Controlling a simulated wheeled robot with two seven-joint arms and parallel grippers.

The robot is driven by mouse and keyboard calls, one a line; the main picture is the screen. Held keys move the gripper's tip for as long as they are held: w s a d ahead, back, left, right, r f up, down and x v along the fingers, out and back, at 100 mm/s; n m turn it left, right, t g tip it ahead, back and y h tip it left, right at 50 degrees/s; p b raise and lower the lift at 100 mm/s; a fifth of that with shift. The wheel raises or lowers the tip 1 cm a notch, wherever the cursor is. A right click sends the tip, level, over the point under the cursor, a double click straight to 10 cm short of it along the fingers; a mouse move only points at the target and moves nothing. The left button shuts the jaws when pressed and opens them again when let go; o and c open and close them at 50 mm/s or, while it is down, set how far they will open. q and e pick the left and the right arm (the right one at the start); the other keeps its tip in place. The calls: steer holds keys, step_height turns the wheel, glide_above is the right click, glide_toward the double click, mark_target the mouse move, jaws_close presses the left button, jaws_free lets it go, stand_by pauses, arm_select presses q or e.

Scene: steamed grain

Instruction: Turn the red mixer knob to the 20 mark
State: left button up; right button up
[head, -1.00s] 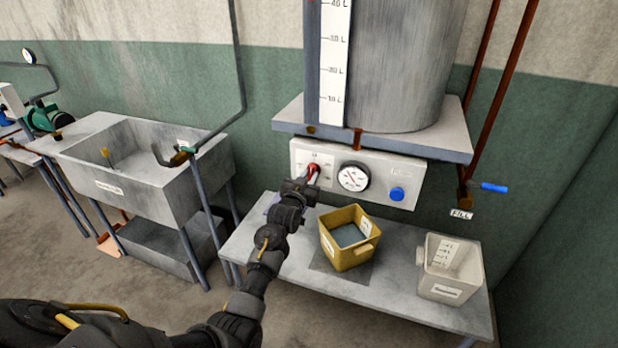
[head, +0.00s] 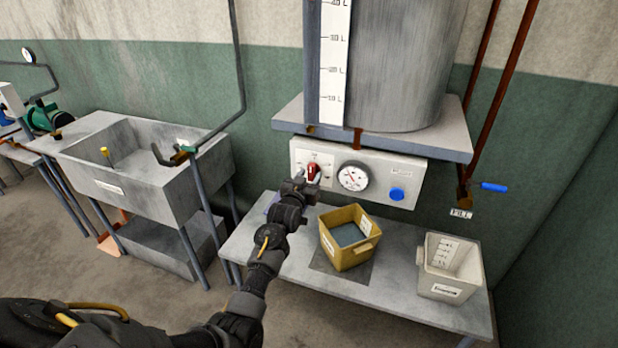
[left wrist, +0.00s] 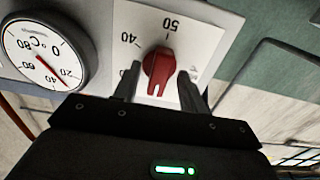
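The red mixer knob (head: 313,171) is on the left part of the white control panel (head: 378,181), under the tank. My left gripper (head: 304,181) is in front of it, at its lower left in the head view. In the left wrist view the red knob (left wrist: 158,70) shows between the two spread fingers of my left gripper (left wrist: 158,88), with a gap on each side. That view is turned over. The 50 and 40 marks are readable on the dial plate (left wrist: 200,35); a mark near the left finger is partly hidden. My right gripper is out of view.
A round temperature gauge (head: 352,177) and a blue button (head: 397,194) are right of the knob. A yellow bin (head: 342,257) and a white bin (head: 436,287) stand on the table (head: 281,269) below. A sink (head: 196,190) is at the left.

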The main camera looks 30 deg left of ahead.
arm_select(q)
steer(key=shift+s, duration=0.15)
steer(key=s+d+b, duration=0.1)
steer(key=s+b, duration=0.1)
steer(key=s, duration=0.8)
steer(key=shift+s+b, duration=0.25)
steer(key=shift+b, duration=0.05)
